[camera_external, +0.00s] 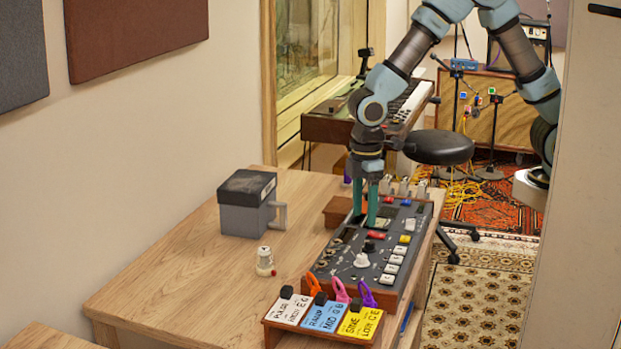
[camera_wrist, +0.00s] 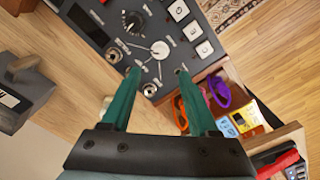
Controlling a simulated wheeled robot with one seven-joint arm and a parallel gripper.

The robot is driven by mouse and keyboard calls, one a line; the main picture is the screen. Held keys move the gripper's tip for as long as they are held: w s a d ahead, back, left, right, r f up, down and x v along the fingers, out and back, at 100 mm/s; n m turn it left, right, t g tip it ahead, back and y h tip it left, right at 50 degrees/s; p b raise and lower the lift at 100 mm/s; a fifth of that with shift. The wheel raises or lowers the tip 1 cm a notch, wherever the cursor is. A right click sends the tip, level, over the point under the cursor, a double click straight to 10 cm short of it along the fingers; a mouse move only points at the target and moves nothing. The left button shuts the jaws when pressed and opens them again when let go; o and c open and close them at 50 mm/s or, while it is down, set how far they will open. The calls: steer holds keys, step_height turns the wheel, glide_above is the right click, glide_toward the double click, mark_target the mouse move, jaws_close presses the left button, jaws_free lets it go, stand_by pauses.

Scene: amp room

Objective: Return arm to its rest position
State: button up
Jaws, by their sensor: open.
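My gripper (camera_external: 364,217) points straight down over the far left part of a dark control console (camera_external: 343,258) on the wooden table. Its two teal fingers are spread apart with nothing between them. I cannot tell whether the fingertips touch the panel or hang just above it. In the wrist view my gripper (camera_wrist: 157,72) has its fingers over the console's lower edge (camera_wrist: 145,88), close to jack sockets and a white knob (camera_wrist: 160,49). My arm reaches down and left from the upper right, bent at the elbow.
A grey box with a handle (camera_external: 243,207) and a small white bottle-like item (camera_external: 265,262) stand left of the console. Labelled cards (camera_external: 325,315) with coloured clips are in front. A keyboard (camera_external: 408,102) and black stool (camera_external: 439,147) are behind. The table's left part is clear.

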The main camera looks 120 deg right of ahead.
steer(key=shift+r, duration=0.2)
steer(key=s+a+r+m+t, duration=0.1)
steer(key=s+a+r, duration=0.3)
steer(key=s+a, duration=0.8)
steer(key=shift+s+t, duration=0.3)
steer(key=shift+s, duration=0.45)
stand_by(1.3)
